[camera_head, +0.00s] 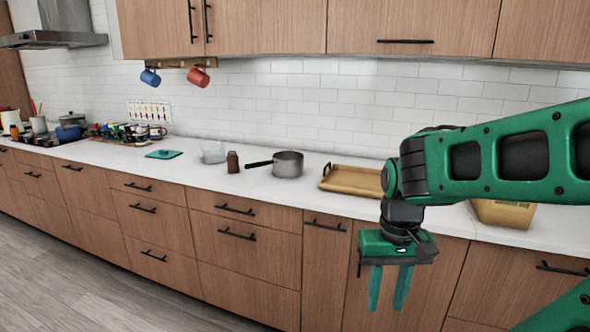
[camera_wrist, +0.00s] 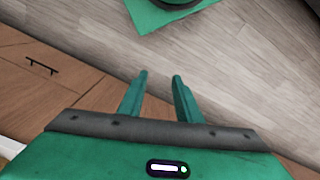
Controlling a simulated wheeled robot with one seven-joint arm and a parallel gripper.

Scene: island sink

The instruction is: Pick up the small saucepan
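The small saucepan (camera_head: 288,165) is grey metal with a dark handle pointing left. It stands upright on the white countertop in the head view, left of my arm. My gripper (camera_head: 387,303) hangs with its fingers pointing down in front of the cabinet fronts, to the right of the saucepan and apart from it. In the wrist view my gripper (camera_wrist: 159,80) has its two green fingers apart, with nothing between them. The saucepan does not show in the wrist view.
A brown jar (camera_head: 233,162) and a clear bowl (camera_head: 214,152) stand left of the saucepan. A wooden tray (camera_head: 352,179) lies to its right. A green board (camera_head: 164,154) lies farther left. Mugs hang below the upper cabinets. The grey floor (camera_wrist: 235,75) is clear beside the cabinets.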

